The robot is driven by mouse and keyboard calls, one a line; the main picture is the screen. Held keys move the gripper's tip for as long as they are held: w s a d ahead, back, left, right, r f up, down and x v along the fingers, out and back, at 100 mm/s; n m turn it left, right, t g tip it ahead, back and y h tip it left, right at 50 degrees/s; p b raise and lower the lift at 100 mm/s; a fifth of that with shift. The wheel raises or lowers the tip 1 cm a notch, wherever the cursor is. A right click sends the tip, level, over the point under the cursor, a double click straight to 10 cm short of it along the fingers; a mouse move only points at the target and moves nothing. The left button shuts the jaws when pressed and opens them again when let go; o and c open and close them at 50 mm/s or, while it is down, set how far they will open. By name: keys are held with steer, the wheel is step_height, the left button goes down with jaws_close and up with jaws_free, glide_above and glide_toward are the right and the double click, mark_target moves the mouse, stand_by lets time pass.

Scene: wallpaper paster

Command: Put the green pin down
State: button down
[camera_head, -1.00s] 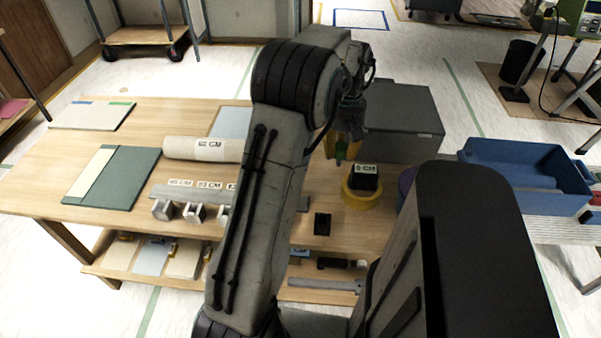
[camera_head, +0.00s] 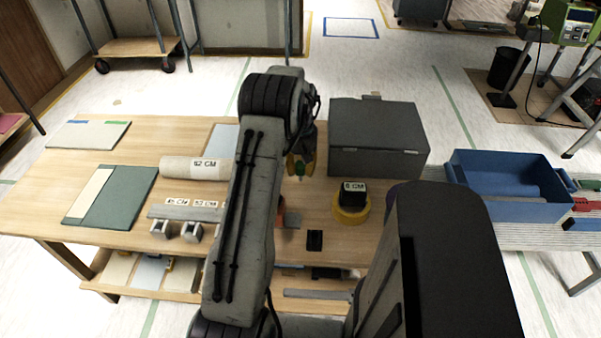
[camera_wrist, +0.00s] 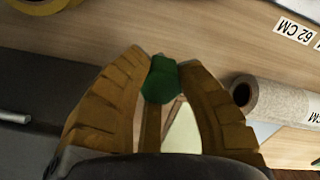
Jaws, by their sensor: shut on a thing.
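The green pin (camera_wrist: 160,80) is between the two yellow-brown fingers of my gripper (camera_wrist: 163,75) in the wrist view, and the fingers are shut on it. In the head view the green pin (camera_head: 299,168) shows small at the end of my gripper (camera_head: 302,163), to the left of the dark grey box and above the wooden table (camera_head: 140,128). How far it is above the table top I cannot tell. My arm hides part of the table behind it.
A dark grey box (camera_head: 378,137) stands right of my gripper. A black block marked 6 CM (camera_head: 353,195) sits on a yellow roll (camera_head: 350,214). A blue crate (camera_head: 512,208) stands far right.

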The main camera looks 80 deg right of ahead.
mark_target(301, 180)
steer(key=shift+f+p, duration=0.95)
steer(key=shift+p, duration=0.25)
steer(key=shift+f, duration=1.1)
steer(key=shift+f+b, duration=0.2)
steer(key=shift+b, duration=0.15)
steer(key=c, duration=1)
jaws_free()
steer(key=shift+r, duration=0.1)
step_height(301, 180, up, 10)
steer(key=shift+r+b, duration=0.1)
steer(key=shift+b, duration=0.3)
steer(key=shift+r+b, duration=0.55)
steer(key=shift+r, duration=0.45)
